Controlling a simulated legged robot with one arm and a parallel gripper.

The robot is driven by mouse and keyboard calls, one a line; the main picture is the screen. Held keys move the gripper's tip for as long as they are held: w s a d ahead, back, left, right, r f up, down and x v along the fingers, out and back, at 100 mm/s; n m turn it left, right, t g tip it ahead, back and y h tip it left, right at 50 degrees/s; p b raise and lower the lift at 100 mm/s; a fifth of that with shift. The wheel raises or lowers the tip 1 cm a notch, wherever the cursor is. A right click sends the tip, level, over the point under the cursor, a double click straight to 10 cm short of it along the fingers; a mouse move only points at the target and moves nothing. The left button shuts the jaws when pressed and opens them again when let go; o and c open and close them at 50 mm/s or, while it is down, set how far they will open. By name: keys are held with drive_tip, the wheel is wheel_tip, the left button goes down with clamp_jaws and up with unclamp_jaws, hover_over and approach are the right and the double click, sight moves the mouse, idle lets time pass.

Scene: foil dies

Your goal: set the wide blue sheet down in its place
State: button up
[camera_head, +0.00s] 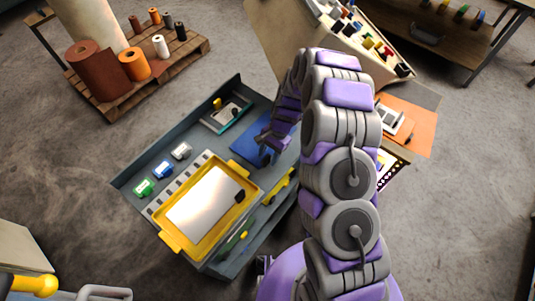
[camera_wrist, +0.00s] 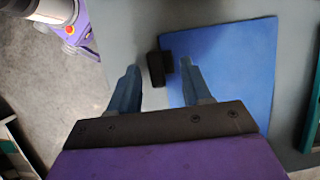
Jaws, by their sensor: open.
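The wide blue sheet (camera_head: 247,146) lies flat on the grey bench top in the head view, partly hidden behind my arm. In the wrist view the sheet (camera_wrist: 235,70) fills the right of centre. A small black tab (camera_wrist: 157,68) sits at its left edge. My gripper (camera_wrist: 159,66) is open, its two fingers apart on either side of the black tab. The right finger overlaps the sheet's edge in the picture; I cannot tell whether either finger touches. In the head view my gripper (camera_head: 266,157) is over the sheet's lower part.
A yellow-framed tray (camera_head: 172,238) with a white sheet (camera_head: 206,203) lies nearer on the bench. Green, blue and white small blocks (camera_head: 162,170) line the left. A teal-edged tray (camera_head: 226,115) stands beyond. A pallet of rolls (camera_head: 191,48) is on the floor at the back left.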

drive_tip(key=p+v, duration=0.1)
drive_tip(key=v, duration=1.6)
drive_tip(key=shift+p, duration=0.35)
drive_tip(key=shift+d+r, duration=0.1)
drive_tip(key=shift+r, duration=0.1)
drive_tip(key=s+d+r+n+h+b, duration=0.1)
drive_tip(key=s+d+r+n+b, duration=0.2)
drive_tip(key=s+r, duration=1.05)
drive_tip(key=s+d+n+h, duration=0.1)
drive_tip(key=s+d+n, duration=0.1)
drive_tip(key=s, duration=0.9)
drive_tip(key=s+d+n+t+h+b, duration=0.1)
drive_tip(key=s+d, duration=0.3)
drive_tip(key=s, duration=0.8)
drive_tip(key=shift+d+n, duration=0.3)
drive_tip(key=shift+n, duration=0.5)
